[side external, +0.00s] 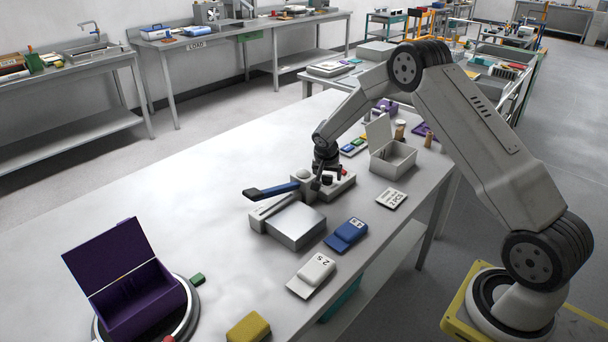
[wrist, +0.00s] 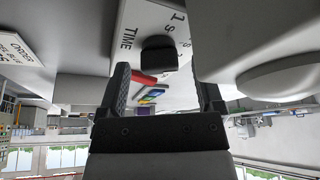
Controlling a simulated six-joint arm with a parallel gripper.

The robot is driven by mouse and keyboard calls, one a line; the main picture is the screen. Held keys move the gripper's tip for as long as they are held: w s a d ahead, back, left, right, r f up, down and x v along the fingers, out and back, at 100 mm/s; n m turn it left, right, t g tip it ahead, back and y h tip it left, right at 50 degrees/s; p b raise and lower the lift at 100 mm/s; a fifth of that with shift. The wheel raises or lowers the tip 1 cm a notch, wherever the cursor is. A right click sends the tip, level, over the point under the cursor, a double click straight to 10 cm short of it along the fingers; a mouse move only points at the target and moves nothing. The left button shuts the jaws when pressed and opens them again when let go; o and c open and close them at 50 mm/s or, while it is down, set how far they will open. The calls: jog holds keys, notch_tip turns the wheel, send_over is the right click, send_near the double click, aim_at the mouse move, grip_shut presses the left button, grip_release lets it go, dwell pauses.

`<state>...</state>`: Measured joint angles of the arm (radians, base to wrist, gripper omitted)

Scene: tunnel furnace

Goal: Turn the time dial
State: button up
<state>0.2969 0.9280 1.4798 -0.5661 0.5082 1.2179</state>
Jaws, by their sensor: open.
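The time dial (wrist: 158,54) is a black knob on a white panel (wrist: 134,22) marked "TIME", with numbers around it. My gripper (wrist: 162,80) is open. In the wrist view, the dial appears between the two dark fingers, near their tips; I cannot tell whether either finger touches it. In the side view my gripper (side external: 326,180) points down over the light control box (side external: 338,187), which has a red part (side external: 344,172). My gripper and wrist partly hide the box there, and the dial is hard to make out.
A purple open box (side external: 140,295) is at the front left.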

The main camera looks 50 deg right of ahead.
jog(key=v, duration=0.7)
jog(key=shift+r, duration=0.35)
jog(key=shift+a, duration=0.15)
jog(key=s+a+r+n+y, duration=0.1)
jog(key=s+a+n+y, duration=0.1)
jog(key=s+a+n, duration=0.4)
jog(key=s+a+r+n+y, duration=0.2)
jog(key=s+a+n, duration=0.4)
jog(key=s+a, duration=0.6)
jog(key=s, duration=0.5)
jog(key=shift+s+a+r, duration=0.2)
jog(key=shift+s, duration=0.2)
